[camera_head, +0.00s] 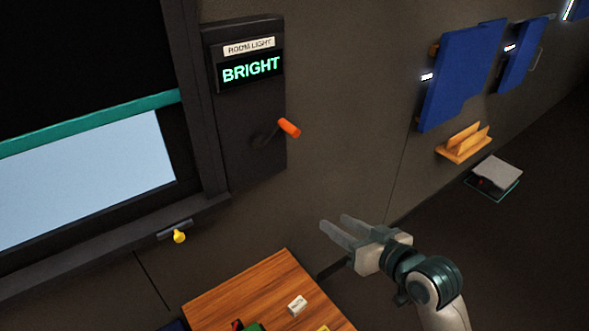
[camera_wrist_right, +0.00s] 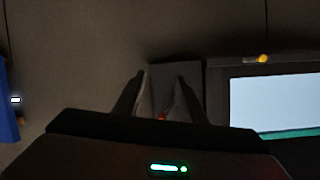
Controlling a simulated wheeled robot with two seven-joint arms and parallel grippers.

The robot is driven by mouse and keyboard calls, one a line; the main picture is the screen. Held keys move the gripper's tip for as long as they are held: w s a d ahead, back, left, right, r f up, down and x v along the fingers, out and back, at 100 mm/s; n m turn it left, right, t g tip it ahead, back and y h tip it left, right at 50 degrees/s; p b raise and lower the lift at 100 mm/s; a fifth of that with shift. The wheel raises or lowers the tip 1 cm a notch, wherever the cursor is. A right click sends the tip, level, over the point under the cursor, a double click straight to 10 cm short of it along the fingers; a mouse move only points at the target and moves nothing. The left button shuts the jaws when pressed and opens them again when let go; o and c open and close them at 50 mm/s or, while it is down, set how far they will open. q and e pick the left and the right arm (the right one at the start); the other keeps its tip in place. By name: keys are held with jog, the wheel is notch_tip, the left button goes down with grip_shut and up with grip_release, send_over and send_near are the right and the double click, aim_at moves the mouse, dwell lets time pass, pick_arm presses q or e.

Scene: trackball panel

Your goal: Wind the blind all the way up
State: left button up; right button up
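The window (camera_head: 90,185) at the left of the head view is partly covered by a black blind (camera_head: 80,60) with a teal bottom bar (camera_head: 90,122); pale light shows below the bar. A dark panel (camera_head: 232,120) beside the window reads "ROOM LIGHT" and "BRIGHT". A crank with an orange handle (camera_head: 289,128) sticks out of it, pointing right. My right gripper (camera_head: 335,223) is open and empty, below and right of the handle, apart from it. In the right wrist view the orange handle (camera_wrist_right: 162,117) shows small between the fingers (camera_wrist_right: 161,80). My left gripper is out of view.
A yellow knob (camera_head: 179,236) sits under the sill. A wooden table (camera_head: 245,290) with a white block (camera_head: 297,305) and other small items stands below. Blue panels (camera_head: 460,75) and a wooden rack (camera_head: 464,145) are on the wall at right. The wall around the handle is clear.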

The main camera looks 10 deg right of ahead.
aim_at(300, 135)
jog(key=w+r+t+y, duration=0.2)
jog(key=w+r+t, duration=0.1)
jog(key=r, duration=1)
jog(key=shift+w+d, duration=0.35)
jog(key=shift+d, duration=0.05)
jog(key=shift+w, duration=0.15)
jog(key=p+x, duration=0.1)
jog(key=x, duration=0.4)
jog(key=p+x, duration=0.2)
jog(key=x, duration=0.3)
jog(key=p+x, duration=0.2)
jog(key=x, duration=0.4)
jog(key=shift+r, duration=0.4)
jog(key=shift+w+a+f, duration=0.1)
jog(key=shift+w+a, duration=0.1)
jog(key=shift+w, duration=0.4)
grip_shut()
